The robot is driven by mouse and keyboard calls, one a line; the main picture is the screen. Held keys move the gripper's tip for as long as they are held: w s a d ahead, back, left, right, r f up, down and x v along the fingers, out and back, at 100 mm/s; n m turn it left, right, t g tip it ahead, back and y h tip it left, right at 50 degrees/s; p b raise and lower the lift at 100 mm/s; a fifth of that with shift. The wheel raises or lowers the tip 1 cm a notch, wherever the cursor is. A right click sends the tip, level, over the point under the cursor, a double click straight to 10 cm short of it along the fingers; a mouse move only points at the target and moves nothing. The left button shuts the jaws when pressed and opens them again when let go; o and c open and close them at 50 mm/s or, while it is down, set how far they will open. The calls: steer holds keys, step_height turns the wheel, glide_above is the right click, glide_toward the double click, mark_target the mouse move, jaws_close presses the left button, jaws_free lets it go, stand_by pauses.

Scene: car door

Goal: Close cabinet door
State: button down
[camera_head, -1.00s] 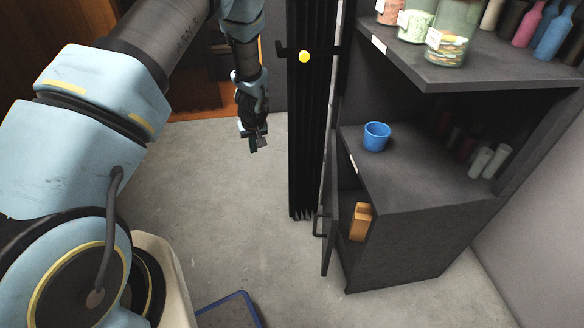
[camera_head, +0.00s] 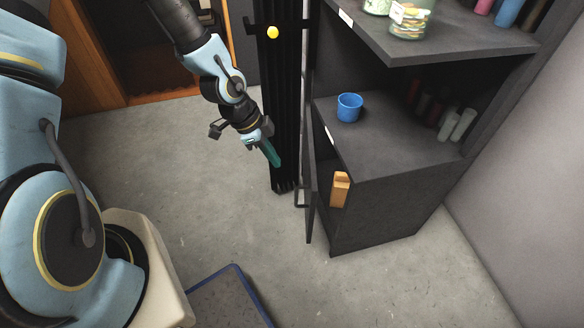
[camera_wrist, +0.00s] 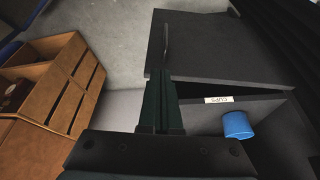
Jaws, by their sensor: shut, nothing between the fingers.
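The dark cabinet (camera_head: 385,215) stands at the right in the head view. Its small lower door (camera_head: 310,200) stands ajar, swung out on the left side, with a bar handle (camera_head: 299,185) on its outer face. An orange-brown object (camera_head: 340,189) shows in the opening behind the door. My gripper (camera_head: 273,158) is shut and empty, left of the door and above the floor, apart from the handle. In the wrist view my shut fingers (camera_wrist: 160,95) point toward the dark door panel (camera_wrist: 210,50), with a thin handle (camera_wrist: 166,42) seen beyond the fingertips.
A blue cup (camera_head: 349,107) stands on the open shelf above the door, beside several bottles (camera_head: 455,124). A black ribbed column (camera_head: 284,100) stands behind my gripper. A blue-edged mat (camera_head: 232,300) lies at the front. The wrist view shows a wooden crate (camera_wrist: 60,80) at left.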

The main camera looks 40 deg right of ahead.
steer(key=s+d+f+p, duration=0.1)
steer(key=s+d+f, duration=0.3)
steer(key=f, duration=0.5)
steer(key=shift+d, duration=1.1)
steer(key=shift+s, duration=0.15)
steer(key=s+d+n+t+b, duration=0.1)
steer(key=s+d+n+b, duration=0.1)
steer(key=s+d, duration=0.3)
steer(key=shift+d+n+h, duration=0.3)
steer(key=shift+d+n, duration=0.2)
steer(key=shift+d, duration=1.15)
